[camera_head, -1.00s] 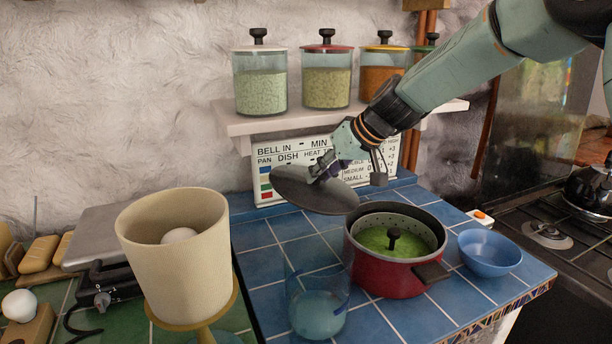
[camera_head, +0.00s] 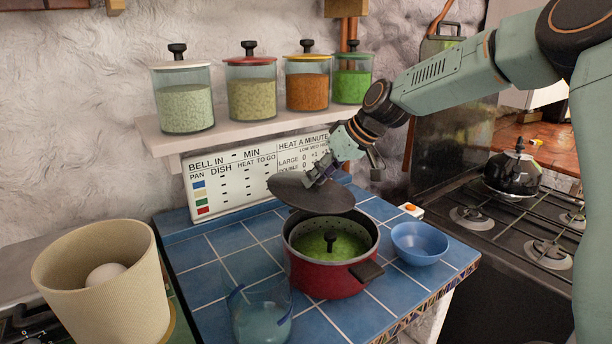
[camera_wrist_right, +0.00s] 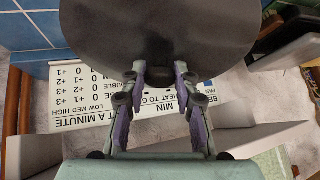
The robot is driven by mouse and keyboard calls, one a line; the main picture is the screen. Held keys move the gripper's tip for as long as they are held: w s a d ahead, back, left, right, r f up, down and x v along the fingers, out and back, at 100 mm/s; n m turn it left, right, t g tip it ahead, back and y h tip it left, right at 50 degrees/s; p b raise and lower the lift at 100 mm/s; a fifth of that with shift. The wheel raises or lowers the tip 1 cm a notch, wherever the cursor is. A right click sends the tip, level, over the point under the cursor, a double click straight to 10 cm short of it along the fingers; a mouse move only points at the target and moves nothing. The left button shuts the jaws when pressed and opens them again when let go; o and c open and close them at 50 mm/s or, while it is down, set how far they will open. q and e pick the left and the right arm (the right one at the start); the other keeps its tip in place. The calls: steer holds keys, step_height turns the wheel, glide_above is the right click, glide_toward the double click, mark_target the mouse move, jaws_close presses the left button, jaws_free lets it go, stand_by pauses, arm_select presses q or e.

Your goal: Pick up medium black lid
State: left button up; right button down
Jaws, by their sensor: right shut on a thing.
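The black lid (camera_head: 312,194) is a flat dark disc, held slightly tilted in the air above and behind the red pot (camera_head: 328,279). The grip point itself is partly hidden. The red pot stands on the blue tiled counter with green contents and a small black knob inside. My left gripper is not in view.
A blue bowl (camera_head: 420,243) stands right of the pot. A clear glass (camera_head: 262,318) is in front and a cream bin (camera_head: 108,290) at left. A shelf (camera_head: 240,136) with several jars and the white sign (camera_head: 235,180) are behind. The stove is at right.

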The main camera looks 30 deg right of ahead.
steer(key=shift+s+d+r+h, duration=0.3)
steer(key=shift+d+r+h, duration=0.25)
steer(key=shift+d, duration=0.2)
steer(key=shift+s+d+r+n+g+h+p, duration=0.1)
steer(key=shift+d+n+g+h+p, duration=0.1)
steer(key=shift+d, duration=0.2)
steer(key=shift+s+d+r+n+g+h+p, duration=0.1)
steer(key=shift+d+h+p, duration=0.05)
steer(key=shift+d, duration=0.25)
steer(key=shift+d+r, duration=0.15)
steer(key=shift+d, duration=0.05)
steer(key=shift+s+d, duration=0.1)
steer(key=shift+s, duration=0.15)
